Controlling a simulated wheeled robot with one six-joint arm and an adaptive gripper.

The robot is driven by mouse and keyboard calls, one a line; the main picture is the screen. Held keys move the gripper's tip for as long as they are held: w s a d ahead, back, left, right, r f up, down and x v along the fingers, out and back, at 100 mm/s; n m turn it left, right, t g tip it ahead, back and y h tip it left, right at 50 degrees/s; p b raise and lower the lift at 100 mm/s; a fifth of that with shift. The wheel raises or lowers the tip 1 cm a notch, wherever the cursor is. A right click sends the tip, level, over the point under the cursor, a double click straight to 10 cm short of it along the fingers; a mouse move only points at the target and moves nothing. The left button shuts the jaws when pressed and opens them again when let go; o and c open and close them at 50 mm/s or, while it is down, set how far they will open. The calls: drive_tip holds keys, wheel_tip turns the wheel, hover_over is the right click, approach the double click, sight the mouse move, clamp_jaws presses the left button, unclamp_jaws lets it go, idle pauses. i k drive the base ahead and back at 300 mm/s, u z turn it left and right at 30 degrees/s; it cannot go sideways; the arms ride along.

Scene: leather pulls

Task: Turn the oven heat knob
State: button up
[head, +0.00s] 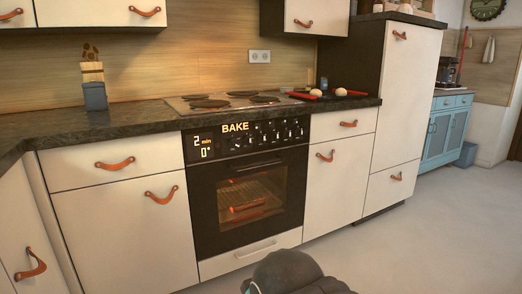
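The oven (209,215) stands in the middle of the head view, built in under the counter, with its door shut. Its black control panel (222,153) carries a row of small dark knobs (276,135). The glowing display reads "BAKE", "2 min" and "0°". The knobs are too small to tell which is the heat knob or how each is turned. An orange-red glow shows behind the door glass. A dark rounded part, likely of my arm, shows at the bottom edge, apart from the oven. My gripper is not in view.
A cooktop (233,101) lies on the dark counter (120,121) above the oven. White drawers with leather pulls flank it. A tall cabinet (407,85) stands to the right. The floor (420,240) at front right is clear.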

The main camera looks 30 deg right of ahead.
sight(247, 140)
drive_tip(key=z, duration=0.5)
drive_tip(key=i, duration=0.55)
drive_tip(key=z, duration=0.3)
